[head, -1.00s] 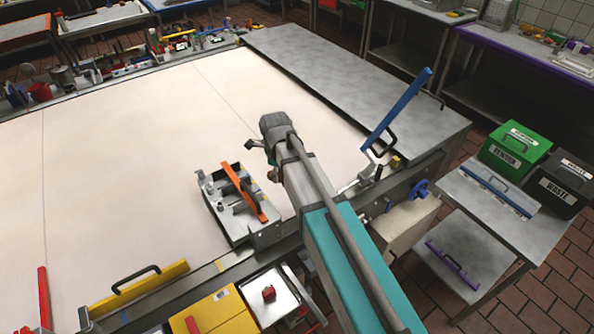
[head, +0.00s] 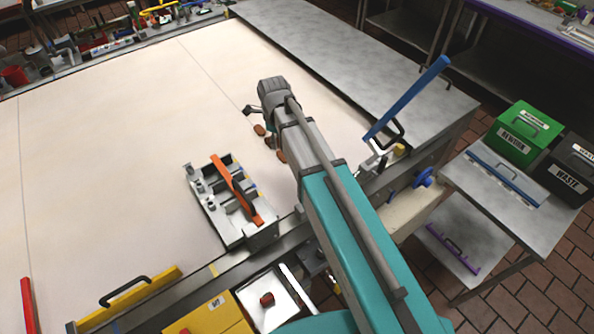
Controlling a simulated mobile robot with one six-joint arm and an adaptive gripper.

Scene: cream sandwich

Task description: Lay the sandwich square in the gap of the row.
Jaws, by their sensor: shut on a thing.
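My gripper (head: 254,112) is over the pale belt, at the end of my arm near the picture's middle. It is shut on the sandwich, but the wrist and the small scale hide most of what is in the jaws. Brown rounded sandwich pieces (head: 260,130) show just below the gripper, with another (head: 281,156) beside my arm. They look like part of the row, partly covered by the arm. I cannot make out the gap, nor how square the held sandwich is to the row.
A grey metal fixture with an orange bar (head: 235,190) stands at the belt's near edge, left of my arm. Green (head: 522,132) and black bins stand far right. The belt (head: 110,150) is clear to the left.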

